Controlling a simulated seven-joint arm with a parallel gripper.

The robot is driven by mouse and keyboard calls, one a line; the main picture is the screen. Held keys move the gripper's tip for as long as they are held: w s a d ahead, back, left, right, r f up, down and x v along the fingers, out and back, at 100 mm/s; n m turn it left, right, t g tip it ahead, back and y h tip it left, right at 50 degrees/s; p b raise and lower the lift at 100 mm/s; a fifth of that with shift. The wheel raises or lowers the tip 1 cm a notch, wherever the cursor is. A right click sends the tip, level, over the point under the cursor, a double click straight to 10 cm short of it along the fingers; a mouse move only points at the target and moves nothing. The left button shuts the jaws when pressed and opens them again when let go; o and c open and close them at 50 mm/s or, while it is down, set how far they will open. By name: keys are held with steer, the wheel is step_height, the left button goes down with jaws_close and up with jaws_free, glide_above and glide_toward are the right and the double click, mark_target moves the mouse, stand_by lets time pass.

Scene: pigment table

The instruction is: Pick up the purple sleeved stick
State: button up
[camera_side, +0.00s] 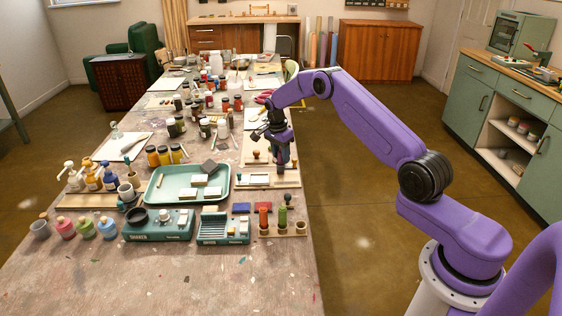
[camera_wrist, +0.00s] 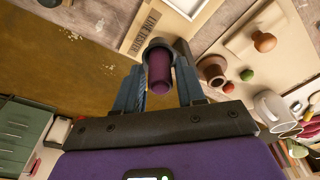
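The purple sleeved stick (camera_wrist: 161,78) shows in the wrist view between my two fingers, its rounded end toward the camera and a dark ring around its far part. My gripper (camera_wrist: 160,70) has one finger on each side of it, very close. I cannot tell whether the fingers press on it or leave a small gap. In the side view my gripper (camera_side: 281,166) points down at the right edge of the table, over a pale board. The stick is hidden there behind my gripper.
A labelled wooden board (camera_wrist: 143,28) lies beside the stick. A wooden knob (camera_wrist: 264,42) and a brown cup (camera_wrist: 212,70) stand nearby. In the side view, a green tray (camera_side: 160,199) lies left of my gripper. Bare floor (camera_side: 350,180) is to the right.

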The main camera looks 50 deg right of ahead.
steer(key=shift+f, duration=0.25)
jaws_close()
